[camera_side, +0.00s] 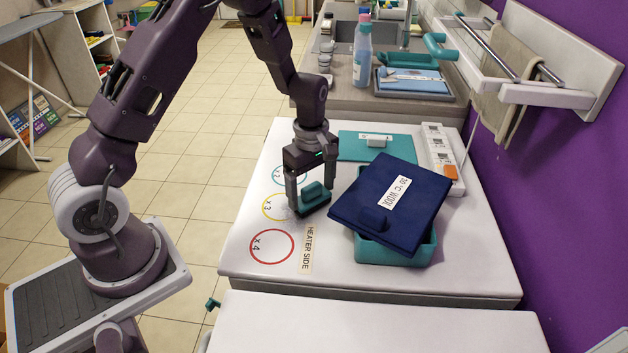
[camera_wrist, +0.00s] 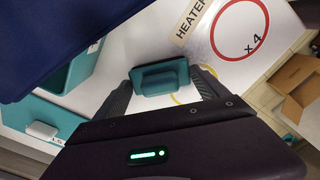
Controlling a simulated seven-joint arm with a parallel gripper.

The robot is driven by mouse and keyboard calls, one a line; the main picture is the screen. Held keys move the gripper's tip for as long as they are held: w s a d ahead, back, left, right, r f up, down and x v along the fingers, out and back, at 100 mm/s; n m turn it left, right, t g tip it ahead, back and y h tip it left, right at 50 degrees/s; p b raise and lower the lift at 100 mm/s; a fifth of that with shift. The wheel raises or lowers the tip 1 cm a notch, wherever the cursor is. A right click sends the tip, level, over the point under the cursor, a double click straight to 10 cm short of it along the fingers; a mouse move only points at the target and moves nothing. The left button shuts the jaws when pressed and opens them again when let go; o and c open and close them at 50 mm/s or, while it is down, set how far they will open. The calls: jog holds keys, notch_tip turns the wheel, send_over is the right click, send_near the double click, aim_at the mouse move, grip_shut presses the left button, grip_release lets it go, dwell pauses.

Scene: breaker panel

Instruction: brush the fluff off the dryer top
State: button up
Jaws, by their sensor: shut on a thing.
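A teal brush (camera_side: 316,203) with a dark underside is held in my gripper (camera_side: 311,192), which is shut on its raised grip. The brush is at or just above the white dryer top (camera_side: 345,276), left of the navy lid; I cannot tell if it touches. In the wrist view the brush (camera_wrist: 160,78) sits between my two fingers. The dryer top has printed rings, with a red "x 4" ring (camera_side: 271,246) and a yellow "x 3" ring (camera_side: 267,208), and a "HEATER SIDE" label (camera_side: 308,248). I cannot make out any fluff.
A navy lid or folded cloth marked "30°C WOOL" (camera_side: 400,195) lies tilted over a teal bin (camera_side: 400,252). Behind are a teal panel (camera_side: 350,148) and a white power strip (camera_side: 436,145). The front-left of the dryer top is clear. A purple wall stands at right.

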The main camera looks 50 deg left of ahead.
jog(key=shift+s+a+f, duration=0.15)
jog(key=shift+s+a, duration=0.45)
jog(key=shift+s, duration=0.05)
jog(key=shift+s+a, duration=1.85)
jog(key=shift+s+d, duration=0.5)
jog(key=shift+d, duration=0.15)
jog(key=shift+w+d, duration=2.3)
jog(key=shift+d, duration=0.65)
jog(key=shift+s+d, duration=0.25)
jog(key=shift+s, duration=0.3)
jog(key=shift+s+a, duration=2.4)
jog(key=shift+a, duration=0.1)
jog(key=shift+s+d, duration=0.65)
jog(key=shift+d, duration=0.1)
jog(key=shift+w+d, duration=2.4)
jog(key=shift+w, duration=0.05)
jog(key=shift+w+d, duration=0.1)
jog(key=shift+w, duration=0.05)
notch_tip(320, 180, up, 8)
